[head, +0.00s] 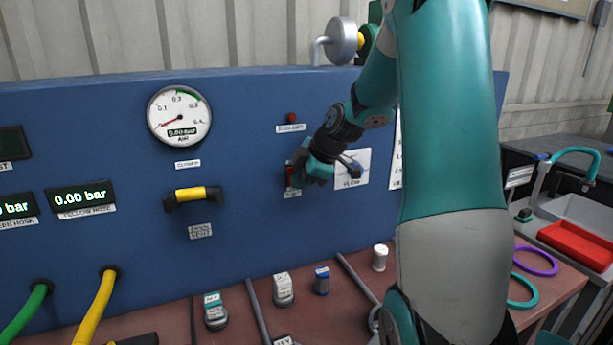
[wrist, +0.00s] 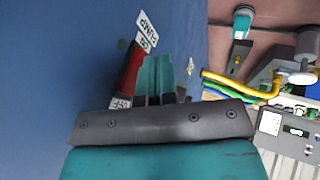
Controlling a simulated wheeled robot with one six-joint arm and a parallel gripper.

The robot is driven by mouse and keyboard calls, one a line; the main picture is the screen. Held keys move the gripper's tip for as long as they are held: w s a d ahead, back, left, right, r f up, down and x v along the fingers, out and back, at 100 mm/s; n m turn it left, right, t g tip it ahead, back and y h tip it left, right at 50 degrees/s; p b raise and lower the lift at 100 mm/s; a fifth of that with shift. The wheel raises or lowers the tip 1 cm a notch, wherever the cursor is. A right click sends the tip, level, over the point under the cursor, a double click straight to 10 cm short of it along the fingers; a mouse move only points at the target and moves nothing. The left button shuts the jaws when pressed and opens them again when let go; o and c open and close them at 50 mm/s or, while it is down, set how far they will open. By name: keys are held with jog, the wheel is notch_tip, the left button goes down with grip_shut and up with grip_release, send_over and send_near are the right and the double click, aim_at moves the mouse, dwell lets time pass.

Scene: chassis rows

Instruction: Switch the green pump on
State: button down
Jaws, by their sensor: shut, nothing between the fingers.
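The pump switch is a red rocker (wrist: 131,70) on the blue panel, between small white labels; one beside it reads PUMP. In the head view its red body (head: 290,176) shows just left of my gripper (head: 304,172), partly covered by it. In the wrist view my teal fingers (wrist: 155,76) are together and empty, right beside the red rocker. I cannot tell whether they touch it. The rocker's tilt is not clear.
A red lamp (head: 292,118) is above the switch. A round gauge (head: 179,119) and a yellow-black handle (head: 192,197) are to the left, with green (head: 24,315) and yellow (head: 97,308) hoses below. Several small items stand on the bench (head: 250,326). My arm hides part of the right side.

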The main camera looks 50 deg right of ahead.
jog(key=shift+w+d+f, duration=0.1)
jog(key=shift+w, duration=0.05)
jog(key=shift+w+d+t+b, duration=0.1)
jog(key=shift+w+t+b, duration=0.15)
jog(key=shift+b, duration=0.75)
jog(key=shift+r+p, duration=0.45)
jog(key=shift+r, duration=0.4)
jog(key=s+a+r+b, duration=0.1)
jog(key=s+r+b, duration=0.1)
jog(key=s+r, duration=0.5)
jog(key=s, duration=0.3)
jog(key=shift+s+b, duration=0.3)
